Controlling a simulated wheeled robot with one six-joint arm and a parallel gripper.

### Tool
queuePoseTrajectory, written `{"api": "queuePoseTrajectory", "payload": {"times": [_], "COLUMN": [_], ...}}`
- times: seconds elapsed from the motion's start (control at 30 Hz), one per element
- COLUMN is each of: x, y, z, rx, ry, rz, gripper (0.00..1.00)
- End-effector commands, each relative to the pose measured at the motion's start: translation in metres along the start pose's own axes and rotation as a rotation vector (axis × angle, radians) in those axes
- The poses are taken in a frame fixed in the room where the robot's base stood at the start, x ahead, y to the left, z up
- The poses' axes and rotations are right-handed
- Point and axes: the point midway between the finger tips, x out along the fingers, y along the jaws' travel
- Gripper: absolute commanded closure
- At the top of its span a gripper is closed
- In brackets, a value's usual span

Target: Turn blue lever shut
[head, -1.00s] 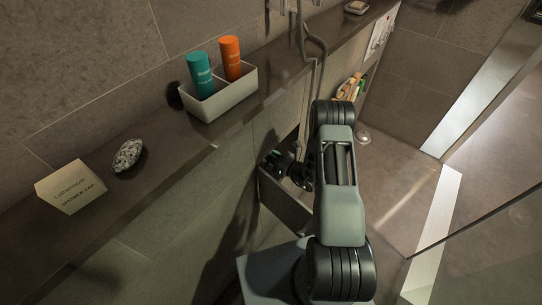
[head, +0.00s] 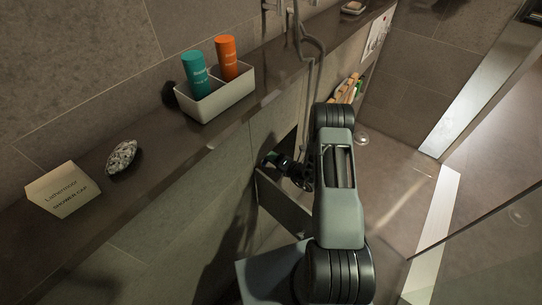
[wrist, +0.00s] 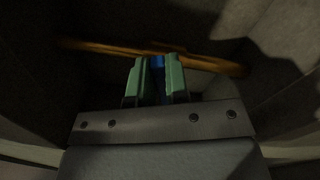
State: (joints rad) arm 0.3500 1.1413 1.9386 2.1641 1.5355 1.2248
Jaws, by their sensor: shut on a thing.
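The blue lever (wrist: 158,66) shows in the wrist view as a narrow blue strip between the two green fingers of my gripper (wrist: 158,76). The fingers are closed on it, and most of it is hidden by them. A copper-coloured pipe (wrist: 110,47) runs across just behind the fingertips. In the head view my gripper (head: 270,160) reaches left into a dark opening in the tiled wall below the ledge. The lever cannot be made out in the head view.
An open panel (head: 283,206) hangs at the opening, below my wrist. On the ledge (head: 150,150) stand a white caddy (head: 222,98) with a teal bottle (head: 196,75) and an orange bottle (head: 227,58), a stone (head: 121,157) and a shower cap box (head: 63,190). Grey hose hangs above the opening.

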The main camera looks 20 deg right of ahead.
Motion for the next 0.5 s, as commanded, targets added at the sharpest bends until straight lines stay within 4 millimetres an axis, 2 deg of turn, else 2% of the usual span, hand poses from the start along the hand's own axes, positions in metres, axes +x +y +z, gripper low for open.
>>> {"api": "queuePoseTrajectory", "payload": {"times": [0.2, 0.5], "x": [0.0006, 0.0008], "y": [-0.0013, -0.0035], "z": [-0.0040, -0.0049], "rx": [0.178, 0.341], "ry": [0.011, 0.012], "rz": [0.004, 0.004], "gripper": [1.00, 1.00]}}
